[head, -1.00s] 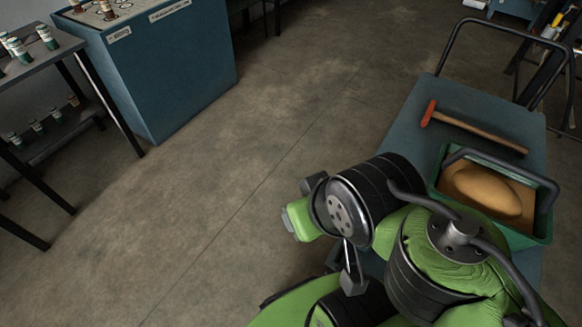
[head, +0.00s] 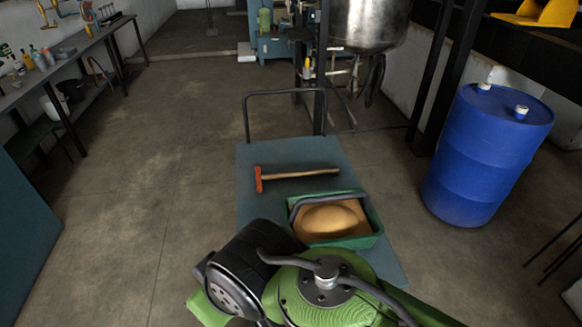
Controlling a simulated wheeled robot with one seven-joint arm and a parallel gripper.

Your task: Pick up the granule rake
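The granule rake (head: 298,173), as I take it, is a long wooden handle with a short red crosspiece at its left end. It lies flat across the blue-grey deck of a cart (head: 257,213), handle pointing right. It is behind a green tub (head: 377,218) and apart from it. My arm's green and black links fill the bottom of the head view, in front of the tub and over the near end of the cart. My gripper's fingers do not show, and nothing in view touches the rake.
The green tub has a dark carrying handle and holds a tan mound (head: 331,219). The cart's dark push rail (head: 283,93) rises at its far end. A blue drum (head: 485,155) stands right; a steel vessel (head: 368,22) is behind. Floor left of the cart is clear.

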